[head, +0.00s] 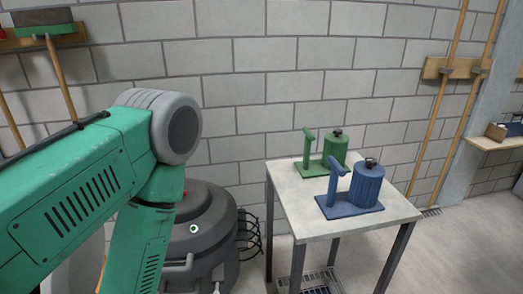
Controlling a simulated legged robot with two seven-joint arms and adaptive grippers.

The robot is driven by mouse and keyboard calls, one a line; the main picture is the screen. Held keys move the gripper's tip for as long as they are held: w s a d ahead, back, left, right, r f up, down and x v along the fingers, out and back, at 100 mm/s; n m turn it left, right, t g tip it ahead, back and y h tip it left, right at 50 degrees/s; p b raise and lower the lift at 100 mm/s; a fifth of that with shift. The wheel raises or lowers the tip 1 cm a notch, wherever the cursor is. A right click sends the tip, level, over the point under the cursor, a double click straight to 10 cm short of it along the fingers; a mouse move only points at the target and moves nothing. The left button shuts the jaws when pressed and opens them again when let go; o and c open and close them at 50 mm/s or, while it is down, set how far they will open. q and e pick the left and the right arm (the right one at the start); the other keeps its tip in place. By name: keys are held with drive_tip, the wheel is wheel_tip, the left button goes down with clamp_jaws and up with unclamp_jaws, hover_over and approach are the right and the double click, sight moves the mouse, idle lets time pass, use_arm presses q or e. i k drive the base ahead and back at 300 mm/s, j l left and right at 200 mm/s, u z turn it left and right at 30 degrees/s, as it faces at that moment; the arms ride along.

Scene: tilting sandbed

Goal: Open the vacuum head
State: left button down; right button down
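A dark grey drum-shaped vacuum (222,262) stands on the floor left of the table. Its rounded head (212,205) sits level on top of the drum, and no gap shows between them on the visible side. A small round pale-rimmed detail (194,229) and a lighter grey handle-like bar are on its front. My green left arm crosses in front and hides the vacuum's left part. Neither gripper shows in the picture, so I cannot see whether either touches the vacuum.
A white-topped table (300,215) right of the vacuum holds a green canister set (335,147) and a blue one (367,187). Black cables (249,237) loop between vacuum and table. The floor at right is clear.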

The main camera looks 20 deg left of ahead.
sight(206, 218)
drive_tip(key=u, duration=1.35)
